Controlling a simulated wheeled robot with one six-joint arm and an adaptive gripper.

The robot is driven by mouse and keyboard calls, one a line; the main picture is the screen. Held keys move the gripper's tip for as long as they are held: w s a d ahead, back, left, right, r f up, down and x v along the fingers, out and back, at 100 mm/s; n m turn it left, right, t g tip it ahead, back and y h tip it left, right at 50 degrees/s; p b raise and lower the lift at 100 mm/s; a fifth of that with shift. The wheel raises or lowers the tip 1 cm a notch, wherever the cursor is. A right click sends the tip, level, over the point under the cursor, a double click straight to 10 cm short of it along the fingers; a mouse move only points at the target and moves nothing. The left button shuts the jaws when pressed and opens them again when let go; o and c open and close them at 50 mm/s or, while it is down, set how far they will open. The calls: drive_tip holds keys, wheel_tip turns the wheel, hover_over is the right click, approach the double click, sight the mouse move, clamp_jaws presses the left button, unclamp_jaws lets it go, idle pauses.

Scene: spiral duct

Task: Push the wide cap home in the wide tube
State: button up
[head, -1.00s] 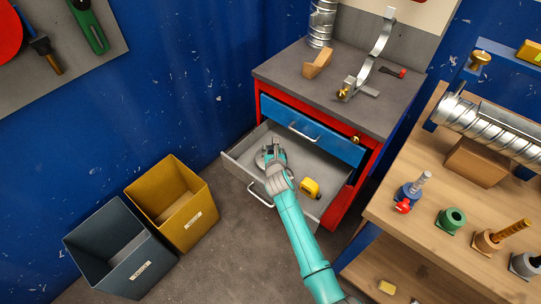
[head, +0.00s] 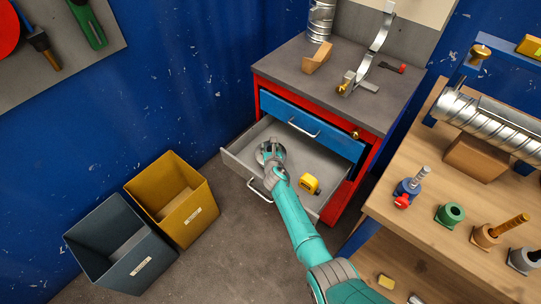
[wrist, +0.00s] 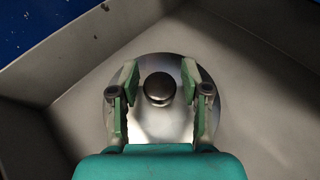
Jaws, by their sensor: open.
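A round metal cap with a dark knob in its middle lies in the open drawer; its disc (wrist: 160,125) shows in the wrist view. In the head view the cap (head: 261,152) is partly hidden by my gripper (head: 271,150). My gripper (wrist: 160,84) is open, with one finger on each side of the knob and a gap to it on both sides. A silver spiral tube (head: 487,118) lies on the wooden bench at the right. I cannot tell for sure which is the wide tube.
The drawer (head: 238,163) has raised walls around my gripper. A yellow tape measure (head: 309,183) lies in it to the right. The blue upper drawer (head: 312,130) is shut. Yellow (head: 172,205) and grey (head: 120,248) bins stand on the floor at the left.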

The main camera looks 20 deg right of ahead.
drive_tip(key=shift+x, duration=1.1)
clamp_jaws()
